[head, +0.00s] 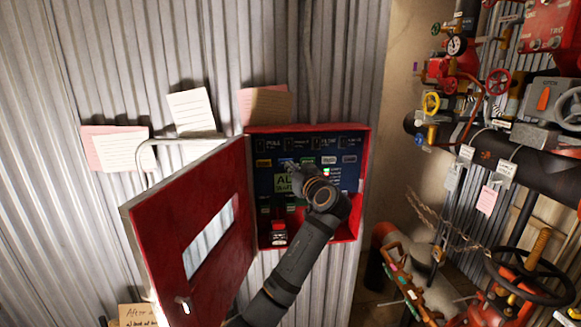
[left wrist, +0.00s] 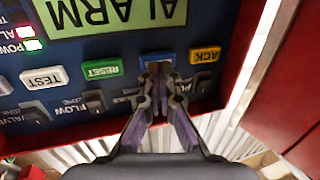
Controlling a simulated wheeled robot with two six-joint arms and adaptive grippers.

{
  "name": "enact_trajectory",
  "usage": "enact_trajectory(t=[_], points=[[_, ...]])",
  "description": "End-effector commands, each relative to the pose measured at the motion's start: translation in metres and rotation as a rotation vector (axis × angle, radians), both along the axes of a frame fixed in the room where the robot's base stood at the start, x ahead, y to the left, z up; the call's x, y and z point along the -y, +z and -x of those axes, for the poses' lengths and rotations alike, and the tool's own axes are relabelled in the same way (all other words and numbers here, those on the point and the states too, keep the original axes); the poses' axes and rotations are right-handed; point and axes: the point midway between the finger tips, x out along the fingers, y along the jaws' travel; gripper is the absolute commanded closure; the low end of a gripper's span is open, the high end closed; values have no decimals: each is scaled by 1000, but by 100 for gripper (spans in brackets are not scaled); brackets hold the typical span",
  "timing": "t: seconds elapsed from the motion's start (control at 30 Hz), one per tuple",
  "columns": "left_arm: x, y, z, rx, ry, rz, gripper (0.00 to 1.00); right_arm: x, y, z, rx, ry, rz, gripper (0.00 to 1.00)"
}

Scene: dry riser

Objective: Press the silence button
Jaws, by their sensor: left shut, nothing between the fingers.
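The open red alarm box on the corrugated wall holds a blue panel (head: 351,170) with a row of buttons. In the left wrist view, a blue button (left wrist: 157,57) sits between the green RESET button (left wrist: 102,69) and the yellow ACK button (left wrist: 205,55). Its label is hidden, so I cannot read whether it is silence. My left gripper (left wrist: 154,69) is shut and empty, its tips right at the blue button; I cannot tell whether they touch. In the head view the left gripper (head: 293,169) reaches into the box, covering part of the panel. My right gripper is not in view.
The box's red door (head: 167,233) hangs open to the left, beside my left arm. The green ALARM display (left wrist: 118,12) is lit, with red and green lamps near it. A white TEST button (left wrist: 41,78) is beyond RESET. Pipes and valves (head: 497,82) stand at the right.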

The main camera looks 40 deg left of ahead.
Motion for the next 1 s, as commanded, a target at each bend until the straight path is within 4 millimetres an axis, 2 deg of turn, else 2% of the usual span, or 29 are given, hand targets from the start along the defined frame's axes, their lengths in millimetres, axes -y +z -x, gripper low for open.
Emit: enact_trajectory(t=[0.2,1.0], points=[[-10,-1,-5,-1,0,0,100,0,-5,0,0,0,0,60],[-16,-1,-10,-1,0,1,100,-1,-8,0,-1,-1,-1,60]])
